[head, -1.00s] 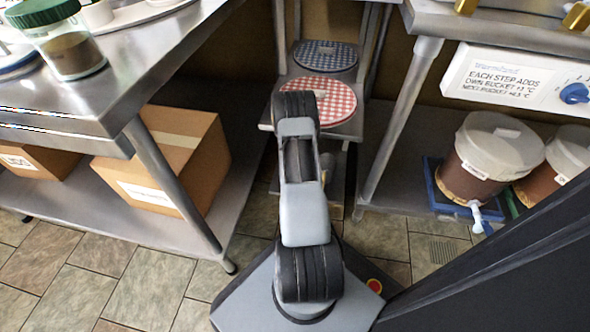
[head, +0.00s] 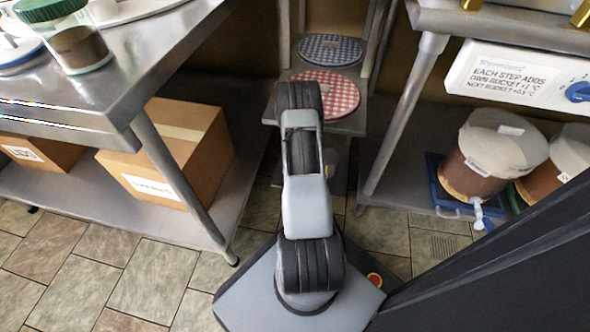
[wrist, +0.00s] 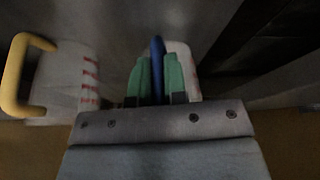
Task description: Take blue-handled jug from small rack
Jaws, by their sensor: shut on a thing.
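In the wrist view, my gripper (wrist: 158,80) has its two green fingers closed on the upright blue handle of a jug. The white body of this blue-handled jug (wrist: 183,62) shows just behind and right of the fingers, and most of it is hidden. A second white jug with red marks and a yellow handle (wrist: 24,62) stands to the left, apart from the fingers. In the head view, my arm covers the gripper and both jugs. The small rack (head: 350,122) stands beyond my arm.
On the rack lie a red checked round cover (head: 338,92) and a blue checked one (head: 330,48). A steel table (head: 150,60) stands left, with a cardboard box (head: 190,150) on its lower shelf. Right, a lidded bucket (head: 490,155) sits under another steel bench.

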